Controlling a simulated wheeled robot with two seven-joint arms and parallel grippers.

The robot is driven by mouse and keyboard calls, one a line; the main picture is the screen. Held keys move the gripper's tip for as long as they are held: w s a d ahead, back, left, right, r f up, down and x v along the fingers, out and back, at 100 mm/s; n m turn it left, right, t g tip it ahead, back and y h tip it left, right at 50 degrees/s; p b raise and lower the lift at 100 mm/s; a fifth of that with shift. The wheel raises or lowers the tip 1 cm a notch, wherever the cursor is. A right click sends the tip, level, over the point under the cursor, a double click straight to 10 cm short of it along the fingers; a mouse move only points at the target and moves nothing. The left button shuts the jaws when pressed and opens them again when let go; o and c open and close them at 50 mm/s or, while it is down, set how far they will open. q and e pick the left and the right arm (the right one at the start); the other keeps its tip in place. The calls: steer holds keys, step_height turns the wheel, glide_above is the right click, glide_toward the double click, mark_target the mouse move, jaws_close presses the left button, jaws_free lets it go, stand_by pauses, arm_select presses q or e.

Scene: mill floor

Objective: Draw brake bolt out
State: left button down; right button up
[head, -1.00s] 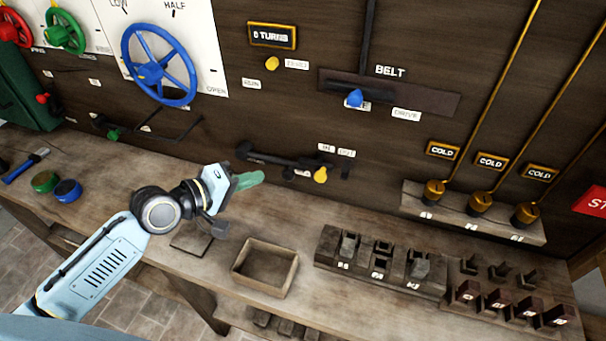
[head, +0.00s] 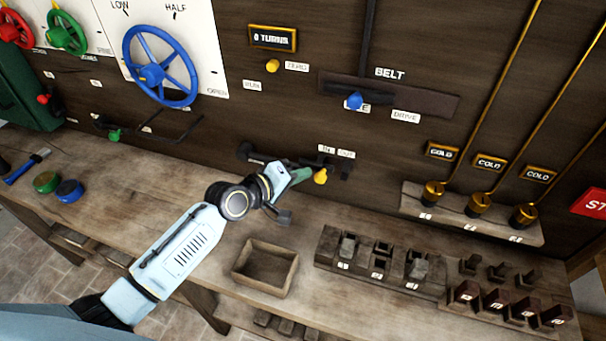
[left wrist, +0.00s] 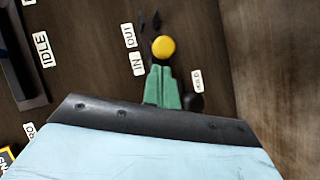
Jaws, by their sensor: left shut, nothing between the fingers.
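The brake bolt shows as a yellow knob (head: 320,176) on a dark bar low on the wooden wall, below the small IN and OUT labels (head: 336,151). My left gripper (head: 306,174) is shut and empty, its green fingers pointing at the knob from the left in the head view. In the left wrist view the yellow knob (left wrist: 163,47) stands just beyond the closed green fingertips (left wrist: 160,68). I cannot tell whether the tips touch it. The bolt's shaft is mostly hidden. My right gripper is not in view.
A blue belt knob (head: 355,100) sits above on the wall, and a blue wheel (head: 160,65) at the upper left. An open wooden box (head: 251,282) and slotted blocks (head: 330,246) stand on the bench below. Brass-capped posts (head: 480,204) stand right.

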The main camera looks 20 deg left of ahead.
arm_select(q)
steer(key=shift+d+f, duration=0.2)
steer(key=shift+d, duration=0.1)
steer(key=d+p, duration=0.2)
steer(key=d, duration=0.2)
steer(key=shift+s+d, duration=0.1)
steer(key=shift+d, duration=0.2)
